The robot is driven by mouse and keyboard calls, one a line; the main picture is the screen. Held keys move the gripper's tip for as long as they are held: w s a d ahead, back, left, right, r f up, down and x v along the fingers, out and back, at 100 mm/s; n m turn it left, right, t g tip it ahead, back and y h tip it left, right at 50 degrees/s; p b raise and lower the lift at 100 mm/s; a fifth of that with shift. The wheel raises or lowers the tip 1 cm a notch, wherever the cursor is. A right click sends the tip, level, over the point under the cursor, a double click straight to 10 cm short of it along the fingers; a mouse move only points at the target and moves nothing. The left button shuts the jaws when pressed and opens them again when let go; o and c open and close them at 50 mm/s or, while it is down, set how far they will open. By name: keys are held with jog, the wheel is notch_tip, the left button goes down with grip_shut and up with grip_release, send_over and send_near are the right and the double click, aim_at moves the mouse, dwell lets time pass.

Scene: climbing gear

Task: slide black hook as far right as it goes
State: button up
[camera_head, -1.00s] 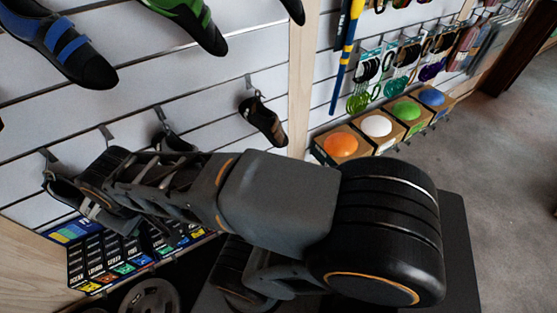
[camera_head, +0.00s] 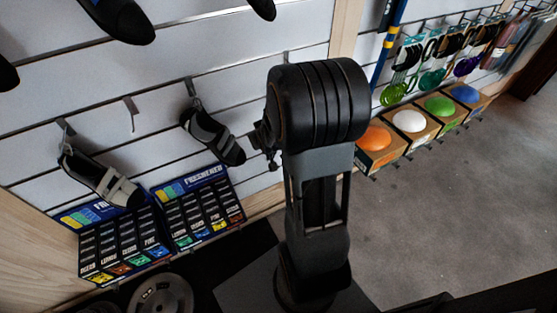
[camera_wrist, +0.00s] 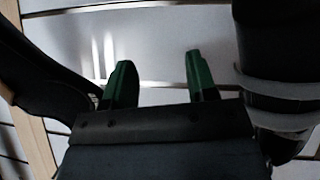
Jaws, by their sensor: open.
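Several hooks stick out of the white slatted wall. An empty hook (camera_head: 130,114) hangs between two shoes, and another hook (camera_head: 193,90) carries a grey-and-black strapped shoe (camera_head: 212,137). One more hook (camera_head: 287,58) shows just above my arm. They look grey or dark, and I cannot tell which is the black hook. In the wrist view my gripper (camera_wrist: 158,78) is open and empty, facing the wall. A dark shoe (camera_wrist: 45,80) is on its left and a strapped shoe (camera_wrist: 280,85) on its right. In the head view my gripper is largely hidden by my arm.
Another strapped shoe (camera_head: 100,180) hangs at left, above freshener boxes (camera_head: 195,210). A wooden post (camera_head: 345,30) divides the wall. Right of it are boxed coloured balls (camera_head: 410,122) and hanging gear. Grey floor (camera_head: 440,210) is free at right.

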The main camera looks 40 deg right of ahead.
jog(key=s+d+f+m+t+b, duration=0.1)
jog(key=s+d+f+t+b, duration=0.15)
jog(key=f, duration=0.55)
jog(key=s+d+f+m+t+b, duration=0.1)
jog(key=d+f+t+b, duration=0.2)
jog(key=f, duration=0.5)
jog(key=s+d+f+m+t+b, duration=0.1)
jog(key=d+f+t+b, duration=0.15)
jog(key=f, duration=0.55)
jog(key=w, duration=0.4)
jog(key=w+d, duration=0.1)
jog(key=w, duration=0.3)
jog(key=w+d+b, duration=0.1)
jog(key=w, duration=0.3)
jog(key=shift+w+d+r, duration=0.15)
jog(key=shift+w+r, duration=0.1)
jog(key=shift+w, duration=0.05)
jog(key=shift+c, duration=0.3)
jog(key=c, duration=0.9)
grip_shut()
